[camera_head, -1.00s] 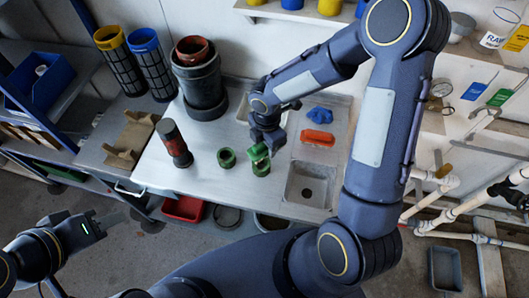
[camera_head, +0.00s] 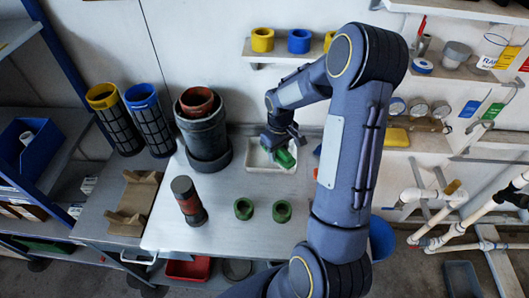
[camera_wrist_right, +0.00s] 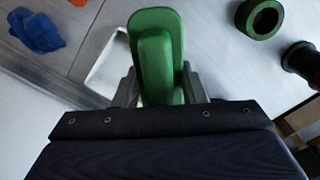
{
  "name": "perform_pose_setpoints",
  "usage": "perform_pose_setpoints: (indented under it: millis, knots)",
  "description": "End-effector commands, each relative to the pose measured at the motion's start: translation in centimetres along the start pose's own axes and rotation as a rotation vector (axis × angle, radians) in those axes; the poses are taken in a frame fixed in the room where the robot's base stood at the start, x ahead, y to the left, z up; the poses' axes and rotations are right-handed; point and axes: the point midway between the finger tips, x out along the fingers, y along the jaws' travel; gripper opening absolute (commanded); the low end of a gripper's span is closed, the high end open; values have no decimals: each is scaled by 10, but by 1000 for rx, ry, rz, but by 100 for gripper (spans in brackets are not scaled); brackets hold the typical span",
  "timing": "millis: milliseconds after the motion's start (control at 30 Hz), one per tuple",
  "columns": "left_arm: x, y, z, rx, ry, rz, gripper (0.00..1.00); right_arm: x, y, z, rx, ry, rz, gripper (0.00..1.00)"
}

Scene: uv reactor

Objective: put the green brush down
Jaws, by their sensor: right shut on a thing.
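The green brush (camera_head: 286,158) is in my right gripper (camera_head: 279,143), at the right part of a shallow white tray (camera_head: 250,151) by the back wall. In the right wrist view the green brush (camera_wrist_right: 157,60) sits between the two fingers of my right gripper (camera_wrist_right: 158,88), which are shut on it. The white tray (camera_wrist_right: 104,62) shows behind and left of the brush there. I cannot tell whether the brush touches the tray. My left gripper is not in view.
Two green rings (camera_head: 244,216) stand on the bench in front of the tray. A blue cloth (camera_wrist_right: 37,32) lies near the tray. The bench between tray and rings is clear.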

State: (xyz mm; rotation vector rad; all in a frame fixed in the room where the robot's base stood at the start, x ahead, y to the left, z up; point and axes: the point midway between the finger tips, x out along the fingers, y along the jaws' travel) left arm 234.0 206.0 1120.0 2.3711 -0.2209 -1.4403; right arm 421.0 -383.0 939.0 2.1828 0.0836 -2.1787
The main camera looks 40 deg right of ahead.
Motion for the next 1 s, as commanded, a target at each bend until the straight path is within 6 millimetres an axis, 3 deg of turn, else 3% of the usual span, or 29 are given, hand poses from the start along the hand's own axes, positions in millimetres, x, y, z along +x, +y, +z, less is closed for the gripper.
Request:
perform_pose_setpoints:
  millis: [200,400,733,900,1000]
  knots:
    - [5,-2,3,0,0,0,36,28,29,-48,-3,-1,-1,13]
    - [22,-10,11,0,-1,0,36,67,46,-74,-5,0,-1,13]
    - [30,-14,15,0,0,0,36,88,55,-90,-7,0,-1,13]
    - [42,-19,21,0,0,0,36,115,55,-89,-6,-1,-2,13]
    - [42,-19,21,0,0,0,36,117,55,-90,-7,1,-1,13]
